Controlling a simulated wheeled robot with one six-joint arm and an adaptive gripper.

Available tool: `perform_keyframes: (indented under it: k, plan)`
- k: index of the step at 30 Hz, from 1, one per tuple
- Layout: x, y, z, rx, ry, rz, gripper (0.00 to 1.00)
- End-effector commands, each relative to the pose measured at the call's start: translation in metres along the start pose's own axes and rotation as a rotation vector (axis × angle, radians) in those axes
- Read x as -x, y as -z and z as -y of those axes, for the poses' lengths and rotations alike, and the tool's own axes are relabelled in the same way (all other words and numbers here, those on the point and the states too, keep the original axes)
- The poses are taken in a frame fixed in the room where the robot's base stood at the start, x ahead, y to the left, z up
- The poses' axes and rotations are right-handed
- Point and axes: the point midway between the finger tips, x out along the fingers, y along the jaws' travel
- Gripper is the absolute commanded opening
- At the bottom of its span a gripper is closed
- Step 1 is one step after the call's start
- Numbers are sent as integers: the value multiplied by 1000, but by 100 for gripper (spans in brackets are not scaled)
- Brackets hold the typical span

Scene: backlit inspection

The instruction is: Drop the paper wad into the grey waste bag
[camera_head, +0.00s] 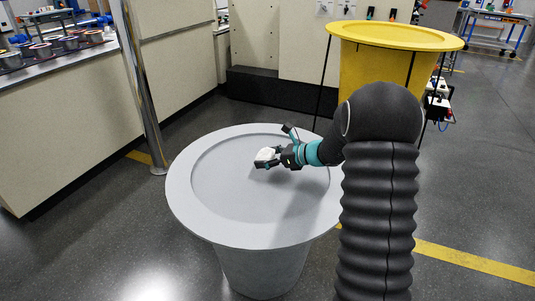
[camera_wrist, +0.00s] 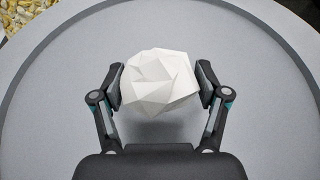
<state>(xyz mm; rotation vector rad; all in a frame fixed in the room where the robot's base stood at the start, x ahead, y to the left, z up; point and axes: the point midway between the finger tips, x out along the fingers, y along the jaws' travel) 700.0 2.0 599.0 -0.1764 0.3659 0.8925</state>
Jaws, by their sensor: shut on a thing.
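The white, faceted paper wad (camera_wrist: 158,82) is between the two fingers of my gripper (camera_wrist: 160,88) in the wrist view. My gripper is shut on it, with a finger pad on either side. In the head view my gripper (camera_head: 270,160) holds the wad (camera_head: 265,155) above the round top of the grey waste bag (camera_head: 183,190), inside its wide rim. The bag's pale grey surface fills most of the wrist view behind the wad. The inside looks flat and grey, and I cannot tell its depth.
A yellow bag with a wide rim (camera_head: 395,36) stands behind at the right on a dark frame. A metal post (camera_head: 143,90) and a counter (camera_head: 70,120) are at the left. Yellowish lumps (camera_wrist: 25,10) show beyond the grey rim in the wrist view.

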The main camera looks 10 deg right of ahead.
Motion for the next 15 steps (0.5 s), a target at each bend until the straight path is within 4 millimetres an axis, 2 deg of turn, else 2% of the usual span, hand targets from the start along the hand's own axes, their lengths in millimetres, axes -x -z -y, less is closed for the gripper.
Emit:
perform_keyframes:
  k: [1,6,15]
  plan:
    - [-4,9,0,0,-1,0,60]
    - [-12,27,-1,0,-2,-1,60]
    - [-15,36,0,1,-1,0,60]
